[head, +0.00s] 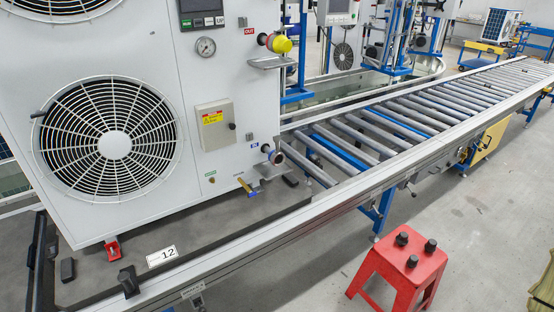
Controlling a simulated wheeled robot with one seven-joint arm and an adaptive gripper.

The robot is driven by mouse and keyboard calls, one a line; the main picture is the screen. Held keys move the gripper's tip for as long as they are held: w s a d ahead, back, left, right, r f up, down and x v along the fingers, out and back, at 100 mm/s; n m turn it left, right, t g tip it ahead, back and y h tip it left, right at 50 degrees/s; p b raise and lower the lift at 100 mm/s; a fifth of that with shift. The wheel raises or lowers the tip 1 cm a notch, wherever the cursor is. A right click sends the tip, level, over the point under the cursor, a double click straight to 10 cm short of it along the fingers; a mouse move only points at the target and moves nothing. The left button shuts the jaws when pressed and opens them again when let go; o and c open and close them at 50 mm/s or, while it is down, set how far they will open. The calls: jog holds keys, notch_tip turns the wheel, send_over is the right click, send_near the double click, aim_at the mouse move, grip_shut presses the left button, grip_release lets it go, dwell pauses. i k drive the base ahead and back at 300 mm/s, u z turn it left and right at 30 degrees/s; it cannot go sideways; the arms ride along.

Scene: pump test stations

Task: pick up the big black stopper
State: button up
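Three black stoppers stand upright and apart on the top of a red stool (392,262) at the lower right: a left one (402,239), a right one (430,246) and a front one (412,261). They look close in size, and I cannot tell for sure which is the big one. A black block (129,281) sits at the front edge of the dark base under the white pump unit, and a smaller dark piece (67,269) lies to its left. My gripper is not in the head view.
The white unit (225,165) with a fan grille stands at the left, with a yellow-red cap (279,43) at its upper port. A roller conveyor (400,120) runs to the far right behind the stool. Grey floor (490,225) is free right of the stool.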

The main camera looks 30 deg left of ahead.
aim_at(402, 239)
jog(key=u, duration=3)
jog(key=k, duration=1.4)
jog(key=z, duration=1.45)
jog(key=i, duration=0.5)
jog(key=z, duration=0.1)
